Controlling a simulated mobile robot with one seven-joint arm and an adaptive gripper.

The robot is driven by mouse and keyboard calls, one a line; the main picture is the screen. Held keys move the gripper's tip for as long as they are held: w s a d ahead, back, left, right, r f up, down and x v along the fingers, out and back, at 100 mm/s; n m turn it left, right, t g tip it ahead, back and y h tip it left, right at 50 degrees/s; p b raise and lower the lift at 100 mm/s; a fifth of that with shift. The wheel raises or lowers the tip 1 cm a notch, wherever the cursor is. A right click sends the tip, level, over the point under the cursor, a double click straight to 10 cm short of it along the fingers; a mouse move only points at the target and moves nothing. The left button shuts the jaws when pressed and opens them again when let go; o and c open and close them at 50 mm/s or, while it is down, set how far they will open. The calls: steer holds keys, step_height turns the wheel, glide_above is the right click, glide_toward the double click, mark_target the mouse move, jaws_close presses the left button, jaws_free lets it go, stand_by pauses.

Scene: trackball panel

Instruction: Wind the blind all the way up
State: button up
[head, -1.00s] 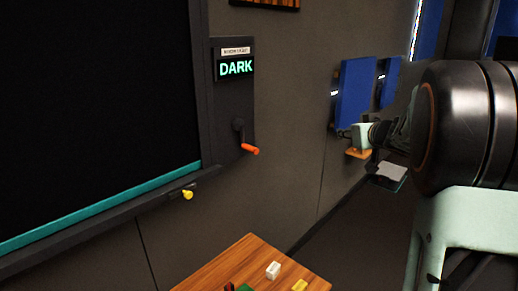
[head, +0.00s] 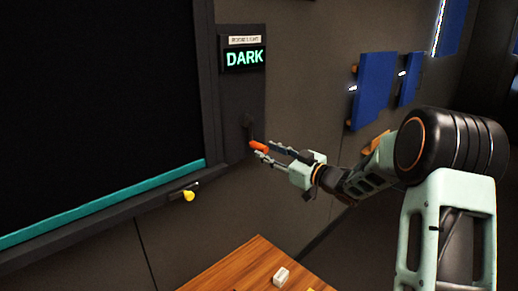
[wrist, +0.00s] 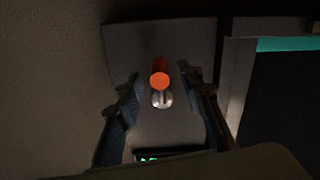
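The blind (head: 100,90) is a large black panel at the left of the head view, with a teal bar (head: 110,203) along its bottom. The dark control panel (head: 240,95) beside it reads DARK on a green-lit display (head: 244,58). A crank with an orange handle (head: 259,146) sits below the display. My gripper (head: 267,150) is at the handle. In the wrist view the orange handle (wrist: 160,81) points toward the camera between my gripper's two spread fingers (wrist: 160,95). The fingers are open, with a gap on both sides of it.
A yellow knob (head: 188,196) is on the ledge below the blind. A wooden table (head: 235,268) with a white block (head: 281,276) stands below. Blue panels (head: 372,90) are on the wall at right. The floor behind my arm is dark.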

mark_target(259, 148)
steer(key=shift+x, duration=2.35)
jaws_close()
